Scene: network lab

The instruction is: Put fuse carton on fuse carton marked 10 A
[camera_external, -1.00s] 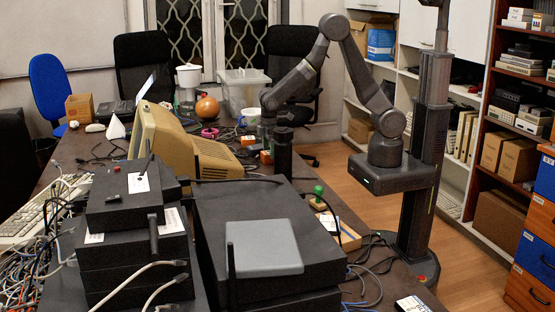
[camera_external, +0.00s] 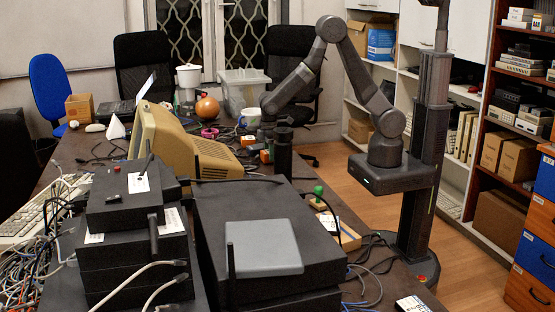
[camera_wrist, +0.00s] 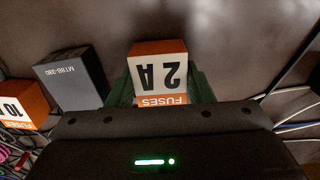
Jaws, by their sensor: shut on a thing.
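The fuse carton marked 2 A (camera_wrist: 158,75) is white and orange, with its lettering upside down in the wrist view. My gripper (camera_wrist: 161,91) is shut on it, with a green finger on either side. The fuse carton marked 10 (camera_wrist: 20,104) is at the left edge of the wrist view, partly cut off, and apart from the held carton. In the external view, small orange-and-white cartons (camera_external: 247,140) show by my gripper (camera_external: 268,140). My arm partly hides this area, and I cannot read their marks there.
Cables lie on both sides in the wrist view. Bare table shows beyond the held carton.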

